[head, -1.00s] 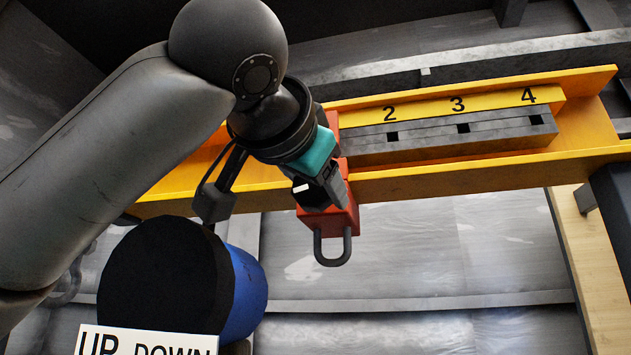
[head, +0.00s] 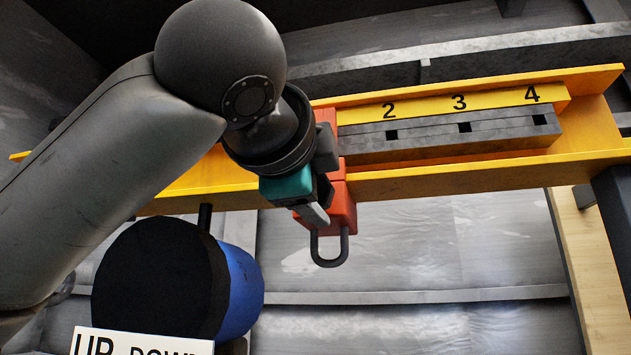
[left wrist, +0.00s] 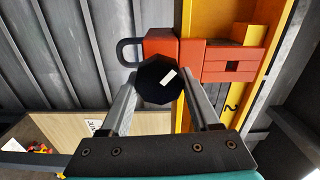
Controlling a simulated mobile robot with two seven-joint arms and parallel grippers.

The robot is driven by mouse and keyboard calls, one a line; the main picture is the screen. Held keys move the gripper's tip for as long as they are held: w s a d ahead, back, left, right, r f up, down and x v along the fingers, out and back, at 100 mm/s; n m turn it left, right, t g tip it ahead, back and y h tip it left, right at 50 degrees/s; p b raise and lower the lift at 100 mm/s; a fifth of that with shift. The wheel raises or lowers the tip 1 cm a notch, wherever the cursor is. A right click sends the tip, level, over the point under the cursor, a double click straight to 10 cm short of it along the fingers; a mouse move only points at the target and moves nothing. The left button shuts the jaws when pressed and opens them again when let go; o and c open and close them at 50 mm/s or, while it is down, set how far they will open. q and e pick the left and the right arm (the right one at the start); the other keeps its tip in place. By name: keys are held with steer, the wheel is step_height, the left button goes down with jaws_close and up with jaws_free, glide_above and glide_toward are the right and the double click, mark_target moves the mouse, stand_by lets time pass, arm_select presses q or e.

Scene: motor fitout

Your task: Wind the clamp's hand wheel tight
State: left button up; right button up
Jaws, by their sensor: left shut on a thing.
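The red clamp (head: 343,208) sits on the yellow beam (head: 430,180), with a dark shackle (head: 330,262) hanging below it. The clamp also shows in the left wrist view (left wrist: 190,50). Its black, many-sided hand wheel (left wrist: 158,84) has a white mark on its face. My left gripper (left wrist: 160,76) is shut on the wheel, one finger on each side of it. In the head view, my left gripper (head: 318,213) is in front of the clamp, and the wheel is hidden behind it. My right gripper is in neither view.
A grey slotted bar (head: 450,138) under the numbers 2, 3 and 4 runs along the beam, right of the clamp. A blue cylinder (head: 243,290) with a black end and an UP/DOWN sign (head: 140,343) are below my left arm. Space right of the shackle is clear.

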arm_select(q)
steer(key=m+p, duration=0.1)
steer(key=m, duration=0.3)
steer(key=shift+m, duration=0.4)
steer(key=shift+f+m, duration=0.15)
steer(key=shift+m, duration=1.1)
steer(key=shift+f+m, duration=0.1)
steer(key=shift+m, duration=1.15)
steer(key=o, duration=1.4)
steer(key=shift+c, duration=0.2)
